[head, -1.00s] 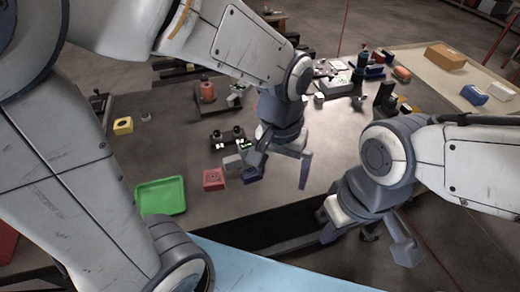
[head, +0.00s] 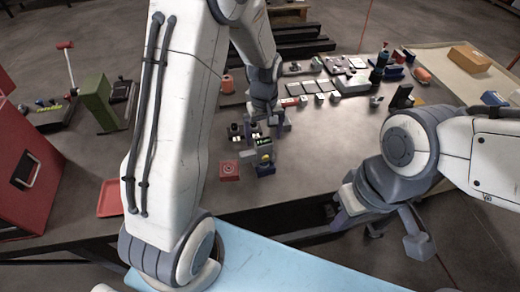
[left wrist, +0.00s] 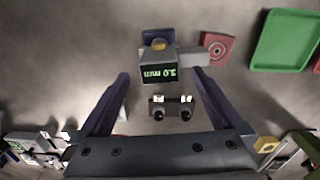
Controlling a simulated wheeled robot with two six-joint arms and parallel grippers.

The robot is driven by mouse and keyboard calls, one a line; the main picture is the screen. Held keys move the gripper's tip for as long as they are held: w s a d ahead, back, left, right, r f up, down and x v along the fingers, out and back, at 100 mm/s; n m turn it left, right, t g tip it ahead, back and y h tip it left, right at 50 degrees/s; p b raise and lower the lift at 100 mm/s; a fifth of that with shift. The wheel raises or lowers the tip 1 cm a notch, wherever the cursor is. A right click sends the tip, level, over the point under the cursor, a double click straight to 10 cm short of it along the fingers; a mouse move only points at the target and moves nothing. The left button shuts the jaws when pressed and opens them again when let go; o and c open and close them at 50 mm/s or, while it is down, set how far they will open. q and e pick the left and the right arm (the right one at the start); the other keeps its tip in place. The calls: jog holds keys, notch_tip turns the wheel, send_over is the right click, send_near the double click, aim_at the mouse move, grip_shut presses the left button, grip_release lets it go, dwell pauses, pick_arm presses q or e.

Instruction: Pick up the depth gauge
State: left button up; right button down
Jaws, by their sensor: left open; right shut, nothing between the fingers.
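My left gripper (head: 267,127) is open above the table, just beyond the gauge. In the left wrist view its fingers (left wrist: 165,90) are spread wide with nothing held, and the gauge lies ahead between their lines. My right gripper (head: 385,232) is shut and empty near the front edge at right.
A black stand with two round knobs (left wrist: 171,108) sits between the left fingers' lines in the wrist view. A red block (head: 229,170) lies left of the gauge. The table's middle right is clear.

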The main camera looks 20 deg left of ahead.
aim_at(263, 141)
pick_arm(q)
jog(key=shift+f+p, duration=0.35)
jog(key=shift+f, duration=1.2)
